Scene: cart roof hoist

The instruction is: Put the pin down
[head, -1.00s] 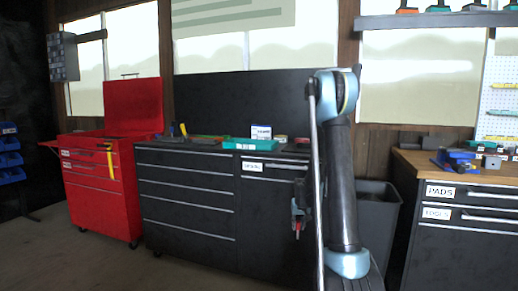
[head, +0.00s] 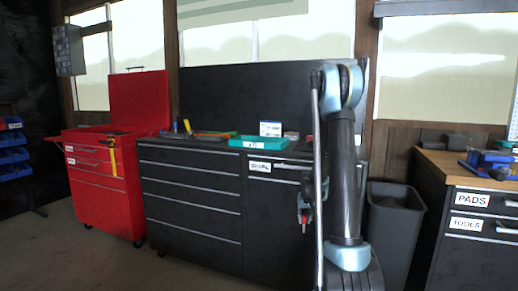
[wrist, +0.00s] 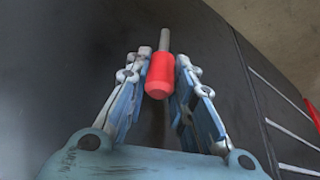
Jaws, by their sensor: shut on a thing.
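The pin has a red body (wrist: 160,76) and a thin grey shank (wrist: 164,40). In the wrist view it sits between the two fingertips of my gripper (wrist: 161,74), which are shut on it. The shank points away from the palm. In the head view my gripper (head: 305,205) hangs in front of the dark drawer cabinet, left of my upright arm, with a small bit of red at it. It is below the cabinet's top, and my arm hides part of that area.
The dark cabinet (head: 190,195) carries a green tray (head: 258,142), a white-and-blue box (head: 270,129) and small tools. A red tool chest (head: 103,185) stands left, a grey bin (head: 393,225) right, then a wooden-topped bench (head: 460,168). Open floor lies front left.

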